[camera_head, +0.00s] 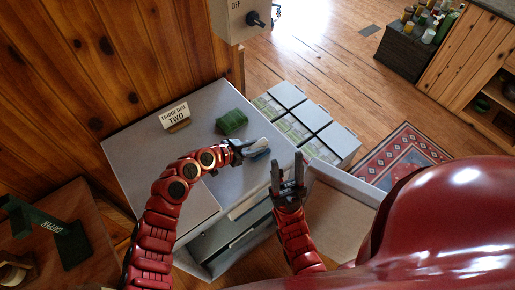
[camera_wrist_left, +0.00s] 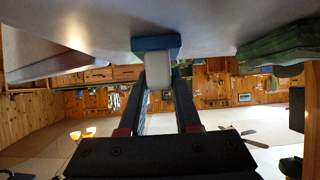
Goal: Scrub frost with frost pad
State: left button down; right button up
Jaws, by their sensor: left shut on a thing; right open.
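My left gripper (camera_head: 246,150) is shut on the frost pad (camera_head: 260,153), low over the top of a grey fridge chest (camera_head: 160,150). In the left wrist view the pad is a blue block (camera_wrist_left: 150,43) with a whitish grip between my fingers. The blue face is at or very near the grey surface; I cannot tell whether it touches. My right gripper (camera_head: 288,172) is open and empty, in front of the chest's right front edge. I cannot make out any clear frost patch.
A folded green cloth (camera_head: 231,122) lies behind the left gripper. A sign reading "FRIDGE DIAL TWO" (camera_head: 175,114) stands at the back left. An open pale panel (camera_head: 335,205) is beside the right gripper. Grey battery-like boxes (camera_head: 312,117) stand right of the chest.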

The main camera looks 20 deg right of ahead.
pick_arm(q)
jog(key=shift+r+p, duration=3.05)
jog(key=shift+p, duration=1.35)
